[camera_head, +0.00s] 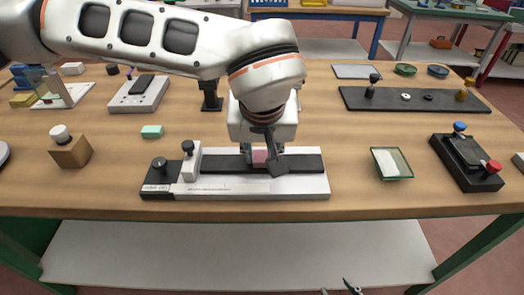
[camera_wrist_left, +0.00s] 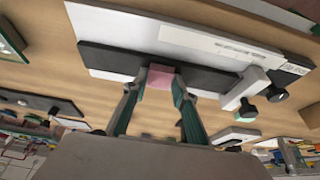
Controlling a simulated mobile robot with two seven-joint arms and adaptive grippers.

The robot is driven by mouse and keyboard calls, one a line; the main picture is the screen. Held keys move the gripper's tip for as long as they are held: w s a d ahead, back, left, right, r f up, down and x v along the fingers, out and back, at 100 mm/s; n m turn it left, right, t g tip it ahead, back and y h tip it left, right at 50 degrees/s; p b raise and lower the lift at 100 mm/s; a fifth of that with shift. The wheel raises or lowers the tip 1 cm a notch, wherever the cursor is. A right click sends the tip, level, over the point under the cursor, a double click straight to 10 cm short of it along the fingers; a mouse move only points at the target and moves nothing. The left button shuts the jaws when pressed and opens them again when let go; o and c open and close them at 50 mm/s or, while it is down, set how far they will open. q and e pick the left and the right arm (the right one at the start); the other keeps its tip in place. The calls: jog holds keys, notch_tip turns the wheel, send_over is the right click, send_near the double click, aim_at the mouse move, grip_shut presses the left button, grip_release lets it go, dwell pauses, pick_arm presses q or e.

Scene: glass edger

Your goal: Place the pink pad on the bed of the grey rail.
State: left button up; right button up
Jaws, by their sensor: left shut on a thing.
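The pink pad (camera_head: 260,157) is between the fingers of my left gripper (camera_head: 262,150), which is shut on it. The left wrist view shows the pad (camera_wrist_left: 160,77) gripped between both fingertips. The grey rail (camera_head: 315,187) lies on the table below the gripper, with a dark strip along its bed (camera_head: 305,164) and a pale scale in front. The pad is over or at the dark strip; I cannot tell whether it touches it. My right gripper (camera_head: 338,289) shows only as fingertips, set apart, at the bottom edge of the head view.
Black knobs and a white upright block (camera_head: 188,162) stand at the rail's left end. A mint block (camera_head: 152,131) and a wooden block (camera_head: 70,151) lie further left. A green-edged dish (camera_head: 390,163) and a black fixture (camera_head: 466,160) stand right. Table between rail and dish is clear.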

pick_arm(q)
jog(key=shift+f, duration=0.1)
jog(key=o, duration=0.7)
jog(key=shift+f, duration=0.1)
jog(key=shift+r, duration=0.4)
jog(key=shift+p+v, duration=0.8)
jog(key=shift+v, duration=5)
